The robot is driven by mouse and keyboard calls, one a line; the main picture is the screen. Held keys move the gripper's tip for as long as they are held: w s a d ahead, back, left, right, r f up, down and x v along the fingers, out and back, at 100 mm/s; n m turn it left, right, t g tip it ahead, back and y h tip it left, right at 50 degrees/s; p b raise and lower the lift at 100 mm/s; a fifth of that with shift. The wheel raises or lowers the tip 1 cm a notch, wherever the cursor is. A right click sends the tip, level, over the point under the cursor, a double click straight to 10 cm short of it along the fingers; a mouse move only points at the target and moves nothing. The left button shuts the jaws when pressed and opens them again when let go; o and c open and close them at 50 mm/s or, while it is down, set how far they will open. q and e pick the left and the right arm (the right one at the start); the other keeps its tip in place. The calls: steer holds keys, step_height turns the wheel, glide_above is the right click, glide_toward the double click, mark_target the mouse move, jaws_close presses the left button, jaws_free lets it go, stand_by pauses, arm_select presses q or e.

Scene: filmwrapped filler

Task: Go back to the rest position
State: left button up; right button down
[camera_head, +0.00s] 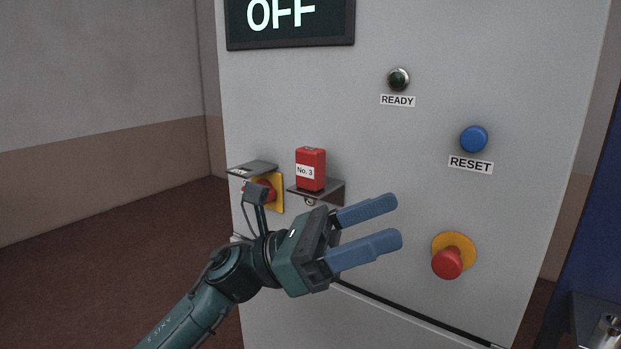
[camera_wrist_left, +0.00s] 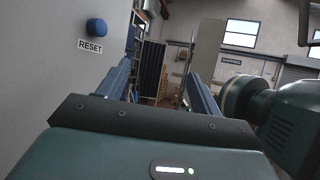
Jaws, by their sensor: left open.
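My left gripper (camera_head: 398,221) is open and empty in front of the grey cabinet (camera_head: 375,140). Its two blue fingers point right, with bare space between them. In the left wrist view the fingers (camera_wrist_left: 160,80) stand apart with nothing between them. My right gripper is in neither view.
The cabinet carries an "OFF" display (camera_head: 290,22), a dark READY lamp (camera_head: 398,79), a blue RESET button (camera_head: 473,139) and a red emergency stop (camera_head: 447,263). A red No. 3 block (camera_head: 311,170) stands on a small shelf beside a red-yellow rotary switch (camera_head: 273,192).

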arm_select(q)
steer(key=w+a+f+m+t+y, duration=0.2)
steer(key=a+f+m+t+y, duration=0.25)
steer(key=f+m+t, duration=0.45)
steer(key=w+a+f+m+t+y, duration=0.2)
steer(key=a+f+m+t+y, duration=0.3)
steer(key=f+m, duration=0.45)
steer(key=w+a+f+m+t+y, duration=0.1)
steer(key=a+f+m+t+y, duration=0.35)
steer(key=f+m+t, duration=0.6)
steer(key=s+a+f+n+g+y, duration=0.3)
steer(key=s+f+n+g, duration=0.1)
steer(key=s+f, duration=0.4)
steer(key=s+a+f+n+g+y, duration=0.2)
steer(key=s+a+f+n+g, duration=0.2)
steer(key=f, duration=0.5)
steer(key=s+n+g, duration=0.1)
steer(key=s+n, duration=0.1)
steer(key=s, duration=0.1)
steer(key=shift+s+f+n+y+p, duration=0.25)
steer(key=shift+s+n+y+p, duration=0.05)
steer(key=shift+s+y, duration=0.1)
steer(key=shift+o, duration=0.3)
